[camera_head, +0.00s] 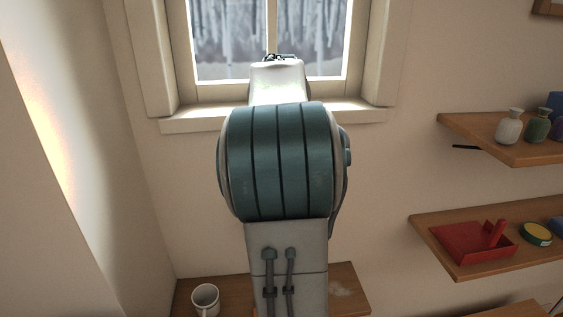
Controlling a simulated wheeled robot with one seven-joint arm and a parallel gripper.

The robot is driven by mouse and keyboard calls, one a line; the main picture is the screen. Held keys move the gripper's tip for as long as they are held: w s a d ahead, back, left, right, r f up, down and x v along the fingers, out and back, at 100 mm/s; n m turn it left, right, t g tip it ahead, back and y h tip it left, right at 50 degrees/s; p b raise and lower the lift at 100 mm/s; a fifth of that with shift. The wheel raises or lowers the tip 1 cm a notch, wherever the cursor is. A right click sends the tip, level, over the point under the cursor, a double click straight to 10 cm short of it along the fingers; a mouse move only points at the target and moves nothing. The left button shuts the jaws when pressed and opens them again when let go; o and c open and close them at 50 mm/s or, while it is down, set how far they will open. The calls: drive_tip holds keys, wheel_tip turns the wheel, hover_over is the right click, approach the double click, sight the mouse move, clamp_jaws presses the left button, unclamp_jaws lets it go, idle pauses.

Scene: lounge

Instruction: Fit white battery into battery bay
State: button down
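No white battery and no battery bay can be made out in the head view. My own arm rises through the middle of the picture and covers much of what is behind it. The far end of the arm is up near the window, and my gripper's fingers are hidden there, so their state does not show.
A white mug (205,299) stands on a low wooden surface (345,290) behind my arm. At right, the upper shelf (476,127) holds small vases (509,126); the lower shelf (446,243) holds a red tray (474,243) and a yellow-green tin (537,234). A window (214,40) is behind.

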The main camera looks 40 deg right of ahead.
drive_tip(key=shift+s+a+f, duration=0.15)
drive_tip(key=shift+s+f, duration=0.05)
drive_tip(key=shift+f, duration=0.85)
drive_tip(key=c, duration=1.4)
unclamp_jaws()
drive_tip(key=shift+r+p, duration=1)
drive_tip(key=shift+r, duration=0.25)
drive_tip(key=shift+w+r, duration=0.2)
drive_tip(key=shift+r, duration=0.25)
drive_tip(key=shift+s+r, duration=0.1)
drive_tip(key=shift+r, duration=1.5)
